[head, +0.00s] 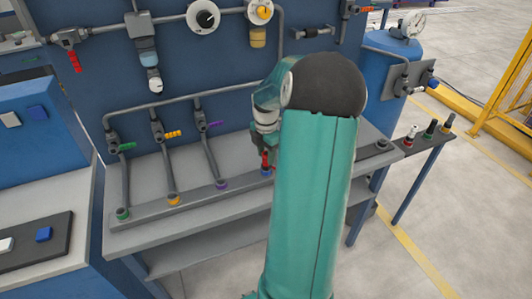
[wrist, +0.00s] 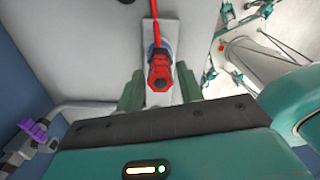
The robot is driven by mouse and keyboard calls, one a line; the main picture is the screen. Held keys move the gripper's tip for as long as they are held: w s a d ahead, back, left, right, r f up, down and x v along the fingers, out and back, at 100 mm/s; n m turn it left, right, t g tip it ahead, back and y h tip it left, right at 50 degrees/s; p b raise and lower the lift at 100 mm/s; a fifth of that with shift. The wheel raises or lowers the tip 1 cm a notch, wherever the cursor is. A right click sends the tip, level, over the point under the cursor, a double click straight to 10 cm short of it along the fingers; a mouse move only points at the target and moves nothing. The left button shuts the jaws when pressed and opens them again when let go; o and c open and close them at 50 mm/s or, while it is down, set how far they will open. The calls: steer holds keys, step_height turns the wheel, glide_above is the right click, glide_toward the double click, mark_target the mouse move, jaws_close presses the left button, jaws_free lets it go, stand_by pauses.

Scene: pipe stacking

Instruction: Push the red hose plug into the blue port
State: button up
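The red hose plug (wrist: 160,75) stands between my gripper's two green fingers in the wrist view. It also shows in the head view (head: 265,159), just below my gripper. The blue port (head: 266,172) is on the bench rail directly under the plug. Part of its blue ring (wrist: 151,49) shows behind the plug in the wrist view. The plug is at the port, but how deep it sits is hidden. My gripper (wrist: 160,82) looks open, with a finger on each side of the plug and narrow gaps beside it.
Green (head: 122,214), orange (head: 173,199) and purple (head: 221,185) ports with pipes line the rail to the left. Valves and gauges hang on the blue panel (head: 210,75) behind. A side shelf (head: 425,150) at right holds several small plugs. My arm hides part of the bench.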

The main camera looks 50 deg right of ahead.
steer(key=shift+o, duration=0.9)
step_height(320, 180, up, 14)
steer(key=shift+f, duration=0.1)
